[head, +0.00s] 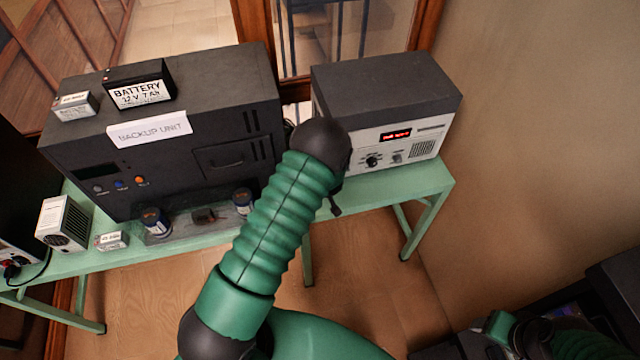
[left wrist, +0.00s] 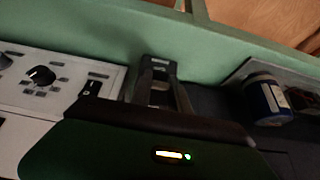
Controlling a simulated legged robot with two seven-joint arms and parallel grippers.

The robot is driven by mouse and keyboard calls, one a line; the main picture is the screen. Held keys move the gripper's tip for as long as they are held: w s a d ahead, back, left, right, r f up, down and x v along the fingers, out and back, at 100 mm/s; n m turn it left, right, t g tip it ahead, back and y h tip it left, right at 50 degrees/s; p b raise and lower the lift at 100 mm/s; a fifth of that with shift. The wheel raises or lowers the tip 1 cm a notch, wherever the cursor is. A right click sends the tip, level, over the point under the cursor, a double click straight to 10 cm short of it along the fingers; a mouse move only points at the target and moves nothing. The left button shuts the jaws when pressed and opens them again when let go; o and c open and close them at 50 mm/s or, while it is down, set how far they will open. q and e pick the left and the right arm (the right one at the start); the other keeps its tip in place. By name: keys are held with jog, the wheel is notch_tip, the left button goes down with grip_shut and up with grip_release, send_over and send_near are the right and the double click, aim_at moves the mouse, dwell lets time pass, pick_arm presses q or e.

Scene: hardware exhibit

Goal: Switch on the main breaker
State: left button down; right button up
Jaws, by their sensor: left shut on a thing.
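My left arm reaches up the middle of the head view, and its dark wrist hides the gripper there. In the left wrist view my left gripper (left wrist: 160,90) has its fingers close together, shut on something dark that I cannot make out. It is between the white-fronted unit (head: 385,100) and the dark backup unit (head: 190,180). A black knob (left wrist: 40,76) and a small black switch (left wrist: 92,87) show on the white front, left of the fingers. No label marks the main breaker, so I cannot tell which part it is.
The units stand on a green table (head: 430,185). A battery (head: 140,88) and a smaller one (head: 75,105) sit on the backup unit. Blue-and-white cans (head: 155,222) stand before it, also showing in the wrist view (left wrist: 268,98). A wall (head: 540,130) is at right.

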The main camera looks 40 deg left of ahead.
pick_arm(q)
jog(key=shift+w, duration=0.1)
jog(key=c, duration=1.5)
grip_release()
jog(key=shift+c, duration=0.2)
jog(key=o, duration=0.3)
jog(key=shift+r, duration=0.1)
jog(key=shift+d+r, duration=0.1)
jog(key=shift+r, duration=0.2)
jog(key=p+v, duration=0.5)
jog(key=v, duration=1.1)
jog(key=shift+f, duration=0.15)
